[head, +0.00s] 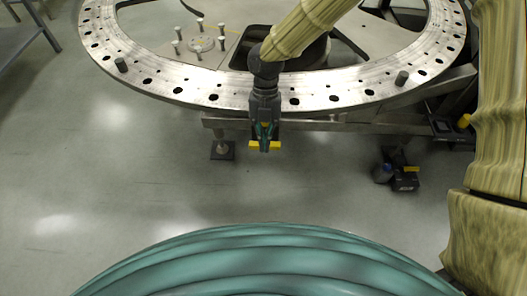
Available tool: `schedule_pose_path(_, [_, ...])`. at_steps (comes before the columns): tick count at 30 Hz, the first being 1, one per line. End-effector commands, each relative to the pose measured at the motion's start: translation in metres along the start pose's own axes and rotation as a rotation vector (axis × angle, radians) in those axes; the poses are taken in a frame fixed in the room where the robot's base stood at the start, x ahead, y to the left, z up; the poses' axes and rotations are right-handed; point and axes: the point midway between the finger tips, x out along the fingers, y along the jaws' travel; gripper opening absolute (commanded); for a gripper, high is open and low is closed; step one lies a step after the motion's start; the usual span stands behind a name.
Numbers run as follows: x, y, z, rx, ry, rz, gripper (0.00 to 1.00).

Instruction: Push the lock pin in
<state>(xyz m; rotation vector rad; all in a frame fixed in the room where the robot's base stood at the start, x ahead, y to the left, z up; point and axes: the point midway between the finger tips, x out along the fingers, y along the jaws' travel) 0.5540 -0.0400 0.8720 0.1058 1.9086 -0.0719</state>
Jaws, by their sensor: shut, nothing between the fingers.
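My gripper (264,130) is at the front edge of the turret ring, pointing down, with its fingers shut and nothing visible held. A yellow bar (253,146) shows at its fingertips, in front of a dark block under the ring. It may be the handle of the lock pin, but I cannot tell for sure. The gripper hides its middle, and whether they touch is unclear. The turret ring (188,90) is a pale metal plate with several dark holes.
A dark block with a yellow knob (464,121) is under the ring at right. A dark device with a yellow part (411,169) stands low at right. A grey bench (18,38) is at upper left. The floor (110,170) in front is clear.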

Motion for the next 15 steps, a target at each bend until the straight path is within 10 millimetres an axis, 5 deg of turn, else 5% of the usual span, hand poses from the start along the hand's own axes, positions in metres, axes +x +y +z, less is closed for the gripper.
schedule_pose_path(6, [-0.026,0.001,0.0,-0.001,-0.001,0.0,0.0])
schedule_pose_path(15, [-0.034,0.002,-0.001,-0.003,0.001,-0.002,0.0])
